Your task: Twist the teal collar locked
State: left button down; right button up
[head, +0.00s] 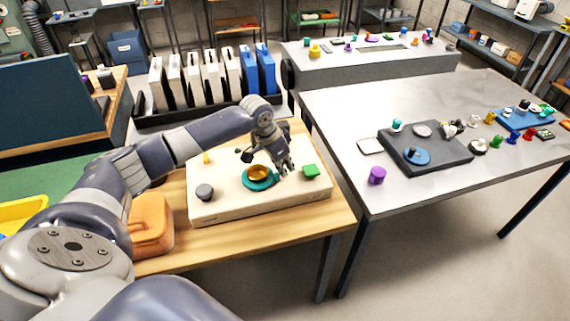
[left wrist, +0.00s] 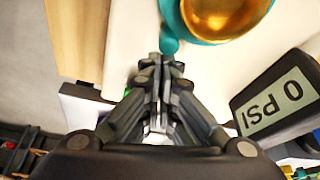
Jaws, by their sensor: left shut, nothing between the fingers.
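The teal collar (head: 250,185) is a ring around a gold dome-like centre (head: 258,173) on a cream panel (head: 225,204). My left gripper (head: 287,168) is beside the collar, at its right, pointing down. In the left wrist view the collar (left wrist: 166,16) shows at the top, cut off by the frame, with a teal lug (left wrist: 168,42) sticking out from it. The left fingertips (left wrist: 162,62) are together and empty, just below the lug; I cannot tell whether they touch it. My right gripper is out of view.
A dark display (left wrist: 270,105) reading "0 PSI" stands right of the fingers in the left wrist view. The panel also carries a green block (head: 310,171), a dark grey knob (head: 204,192) and a small yellow peg (head: 206,157). An orange-brown case (head: 151,225) lies left of it.

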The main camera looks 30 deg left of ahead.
pick_arm(q)
jog(key=shift+s+d+r+m+h+p, duration=0.15)
jog(key=shift+s+d+m+h+p, duration=0.2)
jog(key=shift+s+m+p, duration=0.55)
jog(key=m+p, duration=0.1)
jog(key=s+m+g, duration=0.1)
jog(key=m, duration=0.1)
jog(key=shift+s+d+h+p, duration=0.2)
jog(key=shift+d+h+p, duration=0.05)
jog(key=shift+d+p, duration=0.1)
jog(key=shift+s+m, duration=0.7)
jog(key=shift+m, duration=0.2)
jog(key=s+m, duration=0.1)
jog(key=m, duration=0.1)
jog(key=s+m+g+p, duration=0.1)
jog(key=shift+s+a+m+h, duration=0.15)
jog(key=shift+s+m+h, duration=0.15)
jog(key=shift+m+h, duration=0.1)
jog(key=shift+s+a+g, duration=0.2)
jog(key=shift+s+g, duration=0.1)
jog(key=shift+s, duration=0.15)
jog(key=shift+a, duration=0.1)
